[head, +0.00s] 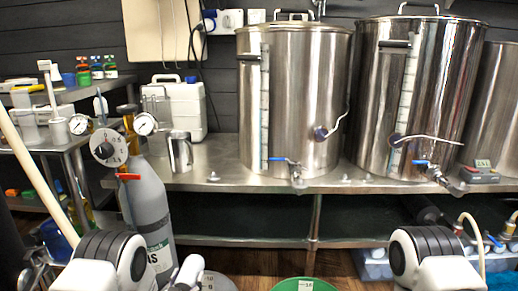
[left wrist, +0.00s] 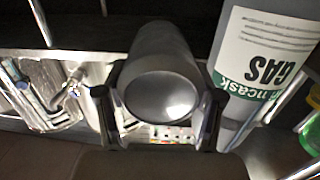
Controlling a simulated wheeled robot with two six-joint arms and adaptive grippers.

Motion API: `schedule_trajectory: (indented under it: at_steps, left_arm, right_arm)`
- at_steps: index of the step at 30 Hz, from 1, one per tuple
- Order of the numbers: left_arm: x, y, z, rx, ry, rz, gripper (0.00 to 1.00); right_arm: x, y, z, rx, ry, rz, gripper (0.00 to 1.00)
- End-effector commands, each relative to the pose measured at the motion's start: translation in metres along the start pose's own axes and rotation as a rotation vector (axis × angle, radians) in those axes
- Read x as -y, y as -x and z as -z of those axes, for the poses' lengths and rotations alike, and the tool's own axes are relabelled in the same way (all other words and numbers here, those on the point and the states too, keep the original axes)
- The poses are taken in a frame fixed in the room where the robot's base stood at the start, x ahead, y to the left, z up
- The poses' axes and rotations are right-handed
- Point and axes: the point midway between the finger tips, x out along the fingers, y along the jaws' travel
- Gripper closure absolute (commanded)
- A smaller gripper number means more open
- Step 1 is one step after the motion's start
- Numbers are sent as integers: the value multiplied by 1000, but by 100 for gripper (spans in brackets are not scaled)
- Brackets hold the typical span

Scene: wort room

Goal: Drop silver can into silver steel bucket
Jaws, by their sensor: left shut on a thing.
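My left gripper (left wrist: 160,120) is shut on a dark grey cylinder with a shiny round end, seemingly the silver can (left wrist: 162,97). The can lies between its two fingers in the left wrist view. In the head view my left arm comes in at the bottom left, and part of the left gripper (head: 187,273) shows at the bottom edge. A grey round container (head: 215,282), possibly the silver steel bucket, shows at the bottom edge just right of it, mostly cut off. My right arm shows at the bottom right, but its gripper is out of view.
A grey gas cylinder (head: 148,205) with a gauge stands beside my left arm; it also shows in the left wrist view (left wrist: 262,65). A green container (head: 303,285) is at the bottom edge. Large steel kettles (head: 290,105) and a steel mug (head: 180,152) stand on the steel table (head: 225,178).

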Motion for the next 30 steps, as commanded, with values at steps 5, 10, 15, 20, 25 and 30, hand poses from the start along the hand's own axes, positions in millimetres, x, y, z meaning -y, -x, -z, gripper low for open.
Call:
schedule_trajectory:
  at_steps: [5,10,15,20,25,30]
  left_arm:
    - [0,0,1,0,0,0,8]
    - [0,0,1,0,0,0,3]
    - [0,0,1,0,0,0,3]
    - [0,15,0,2,0,0,3]
    - [0,56,-1,6,0,0,3]
    - [0,98,0,5,1,1,3]
  right_arm:
    - [0,1,0,0,0,0,60]
    - [0,1,0,0,0,0,60]
    - [0,1,0,0,0,0,60]
    - [0,1,0,0,0,0,60]
    - [0,1,0,0,0,0,60]
    - [0,1,0,0,0,0,60]
